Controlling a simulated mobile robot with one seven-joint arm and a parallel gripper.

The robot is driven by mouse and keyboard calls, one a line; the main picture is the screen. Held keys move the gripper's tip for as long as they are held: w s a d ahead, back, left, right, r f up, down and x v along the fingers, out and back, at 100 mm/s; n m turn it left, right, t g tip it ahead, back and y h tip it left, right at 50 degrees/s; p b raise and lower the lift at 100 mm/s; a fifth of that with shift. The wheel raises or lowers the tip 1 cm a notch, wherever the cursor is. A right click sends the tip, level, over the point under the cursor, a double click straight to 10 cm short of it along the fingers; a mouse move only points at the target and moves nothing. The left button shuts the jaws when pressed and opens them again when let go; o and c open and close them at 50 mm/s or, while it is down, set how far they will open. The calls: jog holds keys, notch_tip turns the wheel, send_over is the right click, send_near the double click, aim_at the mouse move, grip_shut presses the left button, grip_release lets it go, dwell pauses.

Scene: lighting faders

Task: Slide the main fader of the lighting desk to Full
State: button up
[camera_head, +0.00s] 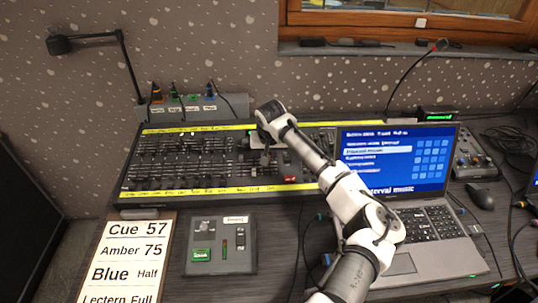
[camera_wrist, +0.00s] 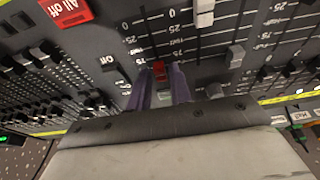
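The lighting desk (camera_head: 200,190), a dark board with rows of faders between yellow strips, lies across the table in the head view. My gripper (camera_head: 265,158) reaches down onto its right part. In the wrist view, the purple fingers of my gripper (camera_wrist: 161,76) stand close on both sides of a red fader cap (camera_wrist: 159,70) and appear shut on it. The cap sits past the Half mark of the scale beside it, on the side away from 0. The fingers partly hide the end of its slot. The cap's label is not readable.
A red "All off" plate (camera_wrist: 68,10) and an On button (camera_wrist: 108,61) lie near the fingers. Pale fader caps (camera_wrist: 204,14) stand to the right. A laptop (camera_head: 435,235), a small control box (camera_head: 221,240) and a cue sheet (camera_head: 125,260) surround the desk.

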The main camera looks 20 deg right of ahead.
jog(key=shift+r, duration=0.1)
jog(key=shift+r+p, duration=1.05)
jog(key=shift+r, duration=0.15)
jog(key=b+v, duration=0.3)
jog(key=v, duration=1)
jog(key=shift+s+r, duration=0.2)
jog(key=shift+r, duration=0.1)
jog(key=shift+a, duration=0.1)
